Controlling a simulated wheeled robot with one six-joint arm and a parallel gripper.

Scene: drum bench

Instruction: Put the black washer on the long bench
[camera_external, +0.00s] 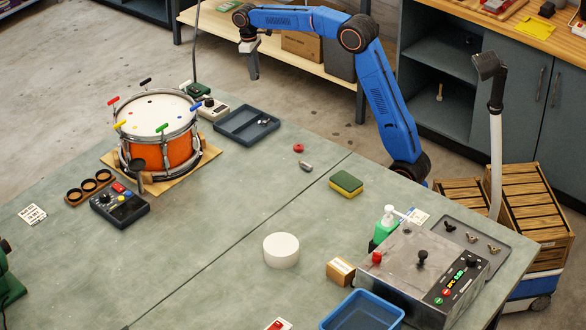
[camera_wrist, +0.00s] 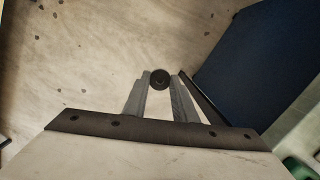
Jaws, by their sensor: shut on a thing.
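In the wrist view my gripper (camera_wrist: 160,80) is shut on the black washer (camera_wrist: 160,79), a small dark disc held between the fingertips. The washer is too small to make out in the external view. I cannot tell for sure which surface is the long bench.
Grey cabinets (camera_external: 435,75) and a wood-topped counter (camera_external: 540,30) are at the back right.

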